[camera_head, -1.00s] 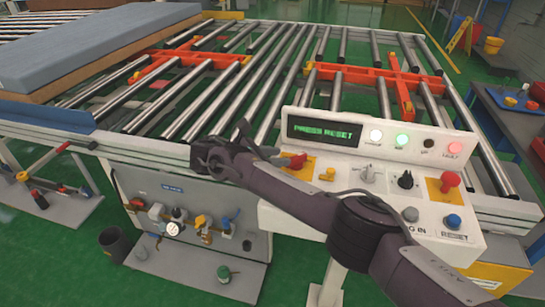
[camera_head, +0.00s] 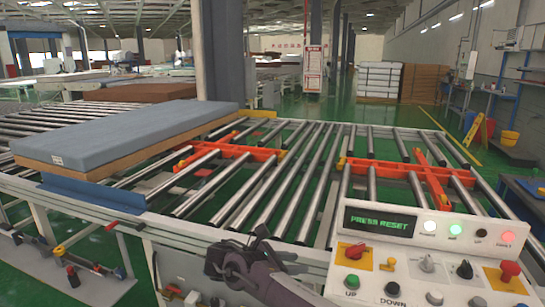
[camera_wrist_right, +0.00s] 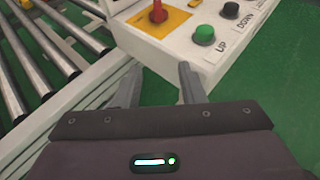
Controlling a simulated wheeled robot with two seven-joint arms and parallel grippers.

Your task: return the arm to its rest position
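My right gripper (camera_head: 226,266) is low in the head view, at the left end of the white control panel (camera_head: 352,208), in front of the conveyor frame. In the right wrist view its two grey fingers (camera_wrist_right: 159,84) stand apart with nothing between them, short of the panel's edge. The panel's display (camera_head: 380,222) reads "PRESS RESET". My right arm (camera_head: 275,288) runs from the gripper to the bottom edge of the head view. My left gripper is not in view.
The roller conveyor (camera_head: 275,190) with orange transfer units (camera_head: 405,168) lies beyond. A blue-grey mattress (camera_head: 130,132) rests on a brown base at left. In the right wrist view, a red knob (camera_wrist_right: 158,12) and green UP button (camera_wrist_right: 204,35) are close ahead. Green floor shows between.

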